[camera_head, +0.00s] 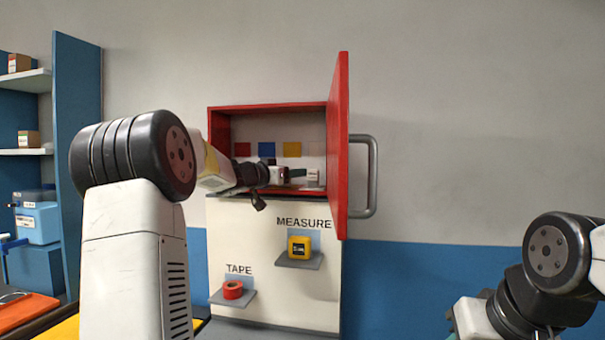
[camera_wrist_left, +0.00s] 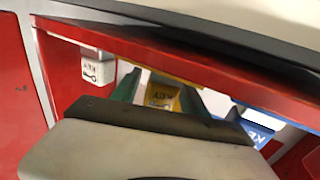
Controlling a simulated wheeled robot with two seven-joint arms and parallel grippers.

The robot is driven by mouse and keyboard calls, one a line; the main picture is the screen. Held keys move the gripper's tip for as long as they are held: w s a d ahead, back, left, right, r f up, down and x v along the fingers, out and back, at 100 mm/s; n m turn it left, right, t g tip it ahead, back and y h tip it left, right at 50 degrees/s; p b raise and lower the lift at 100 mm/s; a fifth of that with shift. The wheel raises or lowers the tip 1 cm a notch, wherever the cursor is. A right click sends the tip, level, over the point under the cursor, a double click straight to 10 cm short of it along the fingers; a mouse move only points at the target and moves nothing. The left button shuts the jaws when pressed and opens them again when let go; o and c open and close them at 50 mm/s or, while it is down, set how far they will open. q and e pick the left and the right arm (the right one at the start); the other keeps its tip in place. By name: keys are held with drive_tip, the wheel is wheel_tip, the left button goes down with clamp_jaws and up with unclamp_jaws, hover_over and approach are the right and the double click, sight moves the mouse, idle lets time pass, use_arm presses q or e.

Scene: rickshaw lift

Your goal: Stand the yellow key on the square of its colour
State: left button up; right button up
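In the head view the left gripper (camera_head: 298,173) reaches into the open red cabinet, pointing right, and I cannot make out the yellow key there. The yellow square (camera_head: 292,149) is on the cabinet's back wall, right of a blue (camera_head: 267,149) and a red square (camera_head: 242,149). My right gripper (camera_head: 455,322) is at the bottom right, mostly cut off.
A white key (camera_wrist_left: 98,68) and a blue key (camera_wrist_left: 250,130) flank the yellow one. The red door (camera_head: 338,145) stands open on the right with a grey handle (camera_head: 372,175). Below are the tape (camera_head: 233,289) and the yellow measure (camera_head: 299,246) on small shelves.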

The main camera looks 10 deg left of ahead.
use_arm(q)
drive_tip(key=shift+s+r, duration=0.1)
drive_tip(key=shift+r, duration=0.1)
drive_tip(key=s+a+r+n+t+y, duration=0.1)
drive_tip(key=s+a+n+y, duration=0.15)
drive_tip(key=s, duration=0.45)
drive_tip(key=s+a+r+n+y, duration=0.1)
drive_tip(key=s+a+y, duration=0.15)
drive_tip(key=s, duration=0.45)
drive_tip(key=s+d+f+g, duration=0.3)
drive_tip(key=s+d+f, duration=0.1)
drive_tip(key=s+f, duration=0.4)
drive_tip(key=s+d+f+g, duration=0.4)
drive_tip(key=s+f, duration=0.5)
drive_tip(key=s, duration=0.3)
drive_tip(key=s+d+f+g, duration=0.3)
drive_tip(key=s+f+g, duration=0.1)
drive_tip(key=s+f, duration=0.4)
drive_tip(key=shift+s+d+f+n, duration=0.2)
drive_tip(key=shift+s+d+n, duration=0.2)
drive_tip(key=shift+s, duration=0.65)
